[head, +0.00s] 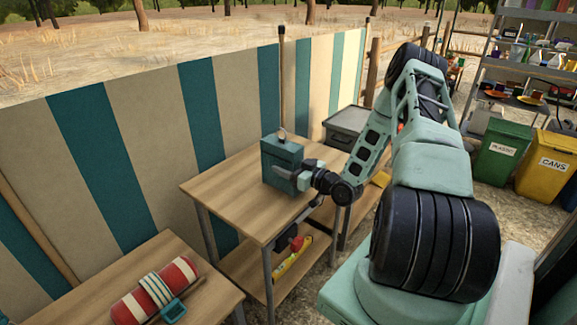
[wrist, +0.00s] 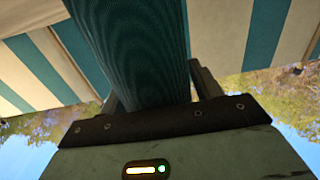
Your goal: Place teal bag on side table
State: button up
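The teal bag (head: 282,160) is a boxy dark teal shape with a small loop on top. It is upright over the wooden side table (head: 222,184), near the middle of its top. It looks to be at the tabletop, but I cannot tell whether its base touches. My gripper (head: 304,172) reaches it from the right, with its fingers at the bag's side. In the wrist view the bag (wrist: 135,50) fills the space between the two fingers, which look closed on it. The bag's lower right part is hidden by my gripper.
A striped windbreak (head: 160,150) stands behind. A grey bin (head: 349,122) is behind right. Colourful items (head: 293,258) lie on the lower shelf. The side table's left top is clear.

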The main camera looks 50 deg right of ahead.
jog(key=shift+r, duration=0.15)
jog(key=s+b, duration=0.1)
jog(key=s, duration=1.1)
jog(key=shift+d, duration=0.45)
